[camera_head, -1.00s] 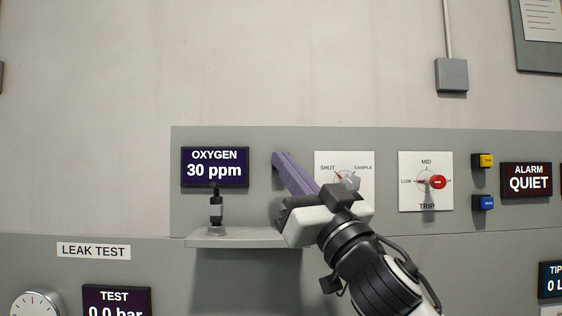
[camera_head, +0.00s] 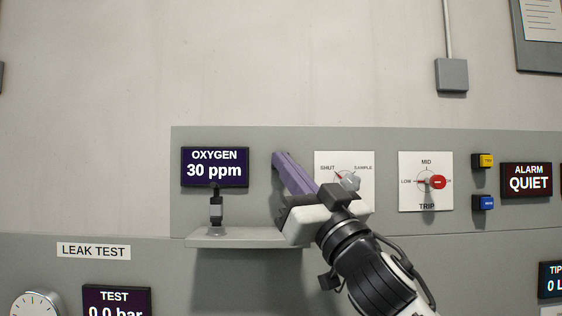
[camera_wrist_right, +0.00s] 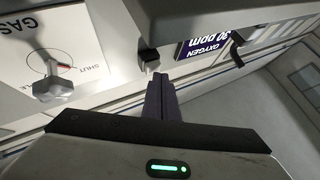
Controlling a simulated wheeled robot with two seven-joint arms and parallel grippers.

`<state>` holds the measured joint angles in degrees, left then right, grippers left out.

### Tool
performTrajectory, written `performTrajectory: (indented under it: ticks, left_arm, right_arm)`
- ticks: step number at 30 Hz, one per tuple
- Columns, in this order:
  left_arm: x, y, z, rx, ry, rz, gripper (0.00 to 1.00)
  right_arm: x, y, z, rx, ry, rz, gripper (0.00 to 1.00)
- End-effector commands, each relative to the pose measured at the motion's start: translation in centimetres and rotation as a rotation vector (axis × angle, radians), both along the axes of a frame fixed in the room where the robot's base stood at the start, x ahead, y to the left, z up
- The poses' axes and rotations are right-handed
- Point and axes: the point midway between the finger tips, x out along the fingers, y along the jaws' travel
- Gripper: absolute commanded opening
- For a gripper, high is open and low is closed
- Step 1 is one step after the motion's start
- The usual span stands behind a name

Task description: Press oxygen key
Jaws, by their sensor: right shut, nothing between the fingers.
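The oxygen display (camera_head: 214,167) on the grey panel reads "OXYGEN 30 ppm". In the right wrist view, a small black block (camera_wrist_right: 148,55), which looks like the key, is on the panel just beyond the fingertips (camera_wrist_right: 159,76). I cannot tell whether they touch. In the head view this block is hidden behind the fingers. My left gripper is not in view.
A shelf (camera_head: 235,240) with a small black-and-grey fitting (camera_head: 216,208) lies below the display. Right of the fingers are the SHUT/SAMPLE selector (camera_head: 350,181), the TRIP selector (camera_head: 436,182), yellow (camera_head: 486,161) and blue (camera_head: 486,203) buttons and the alarm display (camera_head: 528,181).

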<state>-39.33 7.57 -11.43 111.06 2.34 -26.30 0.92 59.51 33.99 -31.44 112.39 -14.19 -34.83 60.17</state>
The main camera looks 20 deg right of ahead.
Motion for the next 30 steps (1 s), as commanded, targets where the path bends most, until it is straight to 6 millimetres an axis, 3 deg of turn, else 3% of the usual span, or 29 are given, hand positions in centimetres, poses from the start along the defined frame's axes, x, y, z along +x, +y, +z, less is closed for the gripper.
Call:
performTrajectory:
  ticks: [30]
  left_arm:
    - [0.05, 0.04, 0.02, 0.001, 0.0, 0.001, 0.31]
  right_arm:
    - [0.62, -0.16, -0.06, 0.0, 0.001, 0.0, 0.0]
